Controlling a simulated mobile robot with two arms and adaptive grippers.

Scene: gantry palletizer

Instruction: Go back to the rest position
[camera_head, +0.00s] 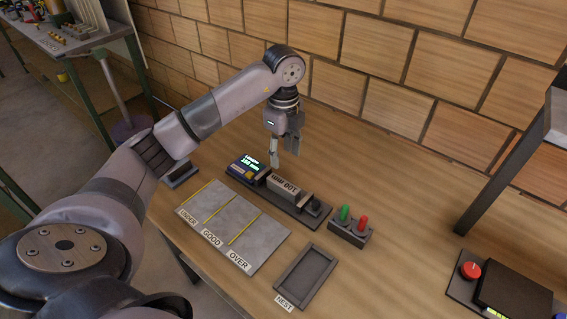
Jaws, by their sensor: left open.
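My left arm reaches in from the left over the wooden bench. My left gripper (284,155) points down, open, with nothing visible between its fingers. It hangs just behind and above a measuring fixture (314,215) near the wall. The fixture has a small lit display (250,164) reading a length in mm. A block marked 100 MM upside down (284,186) sits on the fixture; the gripper appears apart from it. My right gripper is not in view.
A grey mat (245,222) marked UNDER, GOOD and OVER lies empty in front. A red-knobbed panel (470,270) and dark post (500,165) stand right. A brick wall bounds the back.

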